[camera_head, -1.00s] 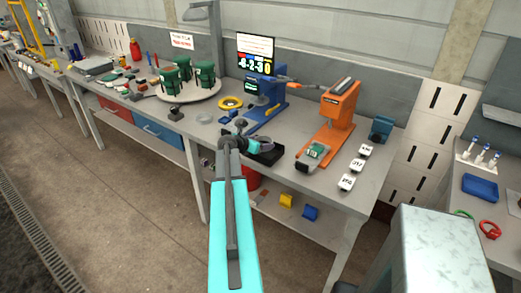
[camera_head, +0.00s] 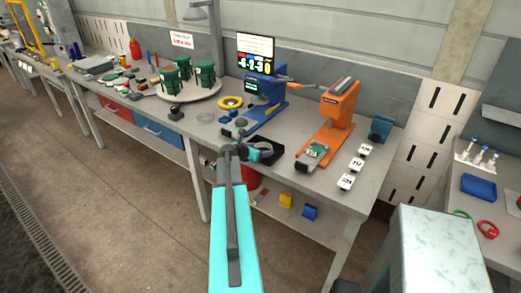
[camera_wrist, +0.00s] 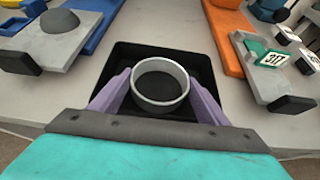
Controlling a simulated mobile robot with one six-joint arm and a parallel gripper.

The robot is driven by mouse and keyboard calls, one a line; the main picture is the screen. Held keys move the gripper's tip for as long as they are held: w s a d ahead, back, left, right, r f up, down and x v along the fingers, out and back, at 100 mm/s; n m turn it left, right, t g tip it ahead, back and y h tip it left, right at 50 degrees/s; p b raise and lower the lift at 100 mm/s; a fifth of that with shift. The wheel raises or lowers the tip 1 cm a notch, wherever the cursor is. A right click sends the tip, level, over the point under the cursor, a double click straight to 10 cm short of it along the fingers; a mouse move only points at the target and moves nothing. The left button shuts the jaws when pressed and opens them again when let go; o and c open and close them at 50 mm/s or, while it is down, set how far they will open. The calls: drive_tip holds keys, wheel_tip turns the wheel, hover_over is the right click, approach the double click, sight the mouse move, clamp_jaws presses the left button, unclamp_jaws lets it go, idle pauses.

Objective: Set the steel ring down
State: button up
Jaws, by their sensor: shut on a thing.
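The steel ring (camera_wrist: 160,104) is a short, pale grey metal hoop, seen close up in the wrist view. My gripper (camera_wrist: 158,95) is shut on it, with one purple-grey finger on each side of its wall. The ring is over a shallow black tray (camera_wrist: 204,58) on the bench; I cannot tell whether it touches the tray floor. In the head view my gripper (camera_head: 258,152) is at the front edge of the black tray (camera_head: 271,146), and the ring is too small there to make out clearly.
A blue press (camera_head: 266,97) stands behind the tray, and an orange press (camera_head: 338,108) stands to the right. White numbered blocks (camera_head: 356,164) line the bench's right side.

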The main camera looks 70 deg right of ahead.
drive_tip(key=shift+f, duration=0.15)
drive_tip(key=o, duration=1.2)
drive_tip(key=shift+c, duration=0.2)
drive_tip(key=b+v, duration=0.3)
drive_tip(key=v, duration=0.9)
